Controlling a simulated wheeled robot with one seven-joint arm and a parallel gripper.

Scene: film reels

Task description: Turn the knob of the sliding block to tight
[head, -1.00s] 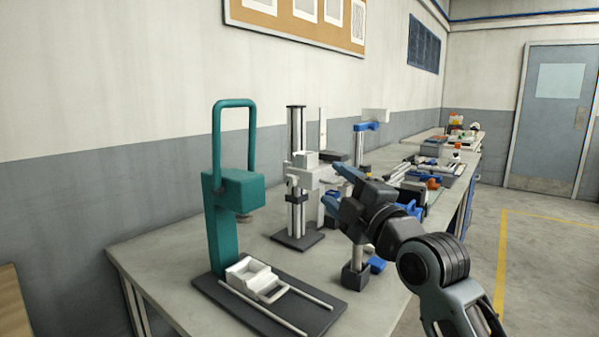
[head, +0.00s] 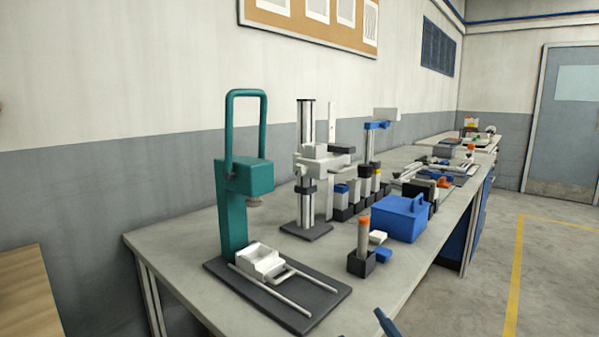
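A column stand (head: 305,123) with a dark base (head: 306,231) stands on the bench behind the teal press. A white sliding block (head: 324,164) sits partway up its upright column. A small pale part sticks out at the block's left side and may be the knob; its setting is too small to tell. A dark collar (head: 305,190) is on the column below the block. Only a blue finger piece of my gripper (head: 386,322) shows at the bottom edge, well below and to the right of the block and apart from it. The rest of my gripper is out of view.
The teal press (head: 243,178) with its tall handle and a white sliding tray (head: 263,262) stands front left. A blue box (head: 400,217) and an orange-topped post (head: 363,238) stand to the right. The bench's front right (head: 395,275) is clear.

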